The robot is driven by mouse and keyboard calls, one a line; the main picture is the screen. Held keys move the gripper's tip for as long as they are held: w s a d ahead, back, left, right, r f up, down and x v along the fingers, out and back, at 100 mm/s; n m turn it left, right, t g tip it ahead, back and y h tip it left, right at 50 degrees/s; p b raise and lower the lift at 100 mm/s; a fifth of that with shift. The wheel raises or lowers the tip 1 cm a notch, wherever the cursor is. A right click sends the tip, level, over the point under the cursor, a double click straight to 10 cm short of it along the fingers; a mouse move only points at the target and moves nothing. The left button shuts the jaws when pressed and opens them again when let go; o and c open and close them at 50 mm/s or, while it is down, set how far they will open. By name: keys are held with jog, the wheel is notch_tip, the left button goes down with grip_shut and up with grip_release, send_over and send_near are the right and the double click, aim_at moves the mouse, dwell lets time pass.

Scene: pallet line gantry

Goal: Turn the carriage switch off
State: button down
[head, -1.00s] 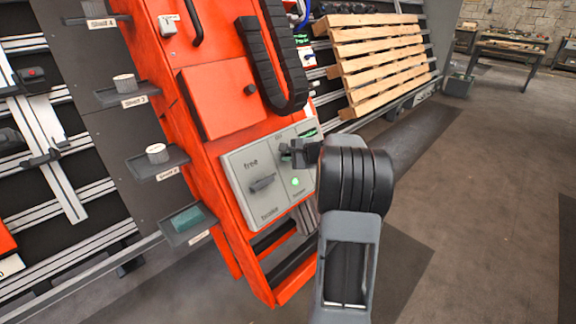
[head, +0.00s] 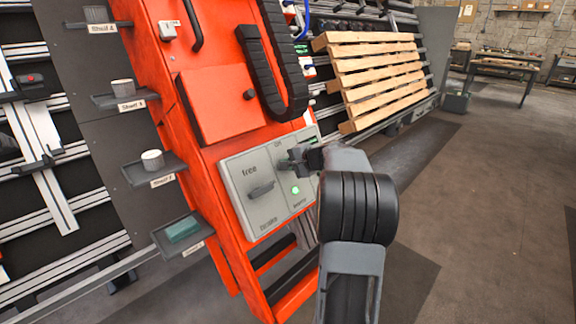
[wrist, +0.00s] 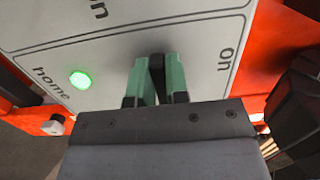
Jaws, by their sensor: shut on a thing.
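The grey control panel (head: 272,209) sits on the front of the orange carriage (head: 212,104). My gripper (head: 288,162) is at the panel's right half. In the wrist view my gripper (wrist: 157,66) has its two green-padded fingers closed on the dark switch handle (wrist: 156,75) between them. The label "on" (wrist: 226,60) is to the right of the fingers, and "home" is by a lit green lamp (wrist: 80,79) on the left. The lamp also shows in the head view (head: 295,190). My gripper hides most of the switch in the head view.
A second knob (head: 262,190) sits on the panel's left half, under "free". A black cable chain (head: 270,75) hangs above the panel. Small shelves with items stand left, and a wooden pallet (head: 375,75) leans behind. The floor at right is clear.

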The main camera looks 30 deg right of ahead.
jog(key=shift+f, duration=0.1)
jog(key=c, duration=1.1)
grip_release()
jog(key=shift+s, duration=0.1)
jog(key=p+v, duration=0.3)
jog(key=v, duration=1)
jog(key=shift+s+d+r+p, duration=0.2)
jog(key=shift+s+r+p, duration=0.05)
jog(key=shift+r+p, duration=0.05)
jog(key=a+r+n+g+y+p, duration=0.1)
jog(key=a+r+n+g+p, duration=0.2)
jog(key=a+r+p, duration=0.5)
jog(key=s+a+r+n+g+h+p, duration=0.1)
jog(key=s+a+r+n+p, duration=0.3)
jog(key=a+p, duration=0.3)
jog(key=s+a+r+n+g+h+p, duration=0.2)
jog(key=s+a+r+n+p, duration=0.2)
jog(key=a+p, duration=0.3)
jog(key=s+a+r+n+g+h+p, duration=0.1)
jog(key=s+a+r+n+g+p, duration=0.1)
jog(key=s+a+r+n+p, duration=0.2)
jog(key=shift+s+a+r+p, duration=0.25)
jog(key=shift+a+p, duration=0.35)
jog(key=shift+p, duration=0.35)
jog(key=shift+s+a+r+p, duration=0.1)
jog(key=shift+s+a+p, duration=0.2)
jog(key=shift+a+p, duration=0.5)
jog(key=shift+s+a+r+p, duration=0.25)
jog(key=shift+a+p, duration=0.2)
jog(key=shift+p, duration=0.65)
